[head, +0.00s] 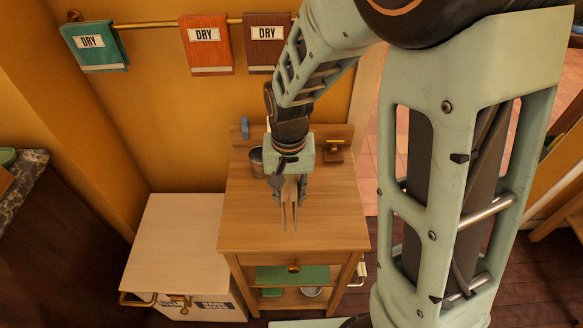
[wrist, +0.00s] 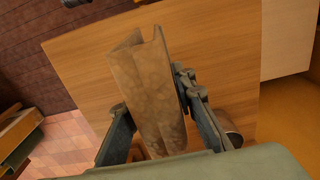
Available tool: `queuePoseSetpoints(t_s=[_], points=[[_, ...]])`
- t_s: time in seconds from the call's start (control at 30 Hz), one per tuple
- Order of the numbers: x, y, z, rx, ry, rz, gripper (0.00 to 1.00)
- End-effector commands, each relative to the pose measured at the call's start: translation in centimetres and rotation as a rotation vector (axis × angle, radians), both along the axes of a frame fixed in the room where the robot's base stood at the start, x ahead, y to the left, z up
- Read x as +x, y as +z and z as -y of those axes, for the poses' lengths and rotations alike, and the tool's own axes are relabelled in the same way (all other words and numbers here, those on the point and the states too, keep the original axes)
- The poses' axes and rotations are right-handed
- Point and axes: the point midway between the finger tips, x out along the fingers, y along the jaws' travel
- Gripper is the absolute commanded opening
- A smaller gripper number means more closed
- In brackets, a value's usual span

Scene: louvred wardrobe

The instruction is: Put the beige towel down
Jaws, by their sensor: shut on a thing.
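My gripper (head: 289,190) is over the top of the small wooden table (head: 330,215), pointing down. It is shut on the beige towel (wrist: 150,95), which shows in the wrist view as a folded, brownish-beige piece standing between the two fingers. In the head view only a thin part of the towel (head: 290,214) shows below the fingers. I cannot tell whether its lower edge touches the tabletop.
A dark metal cup (head: 256,160) stands near the table's back left, and a small wood-and-brass item (head: 334,150) at its back right. A white cabinet (head: 180,245) is to the left. Towels marked DRY hang on a brass rail (head: 160,24). The tabletop's front is clear.

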Motion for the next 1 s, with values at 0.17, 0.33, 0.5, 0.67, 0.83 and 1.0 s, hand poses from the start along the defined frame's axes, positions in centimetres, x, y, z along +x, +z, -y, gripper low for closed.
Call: queuePoseSetpoints(t_s=[0.17, 0.33, 0.5, 0.67, 0.83, 1.0], points=[[0.4, -1.3, 1.0, -0.001, -0.003, -0.002, 0.00], [0.4, -3.8, 1.0, -0.001, 0.001, -0.002, 0.00], [0.4, -4.4, 1.0, 0.000, 0.001, 0.000, 0.00], [0.4, -4.3, 1.0, 0.000, 0.001, 0.001, 0.00], [0.4, -4.7, 1.0, 0.000, 0.001, 0.000, 0.27], [0.4, -4.6, 1.0, 0.000, 0.001, 0.000, 0.41]])
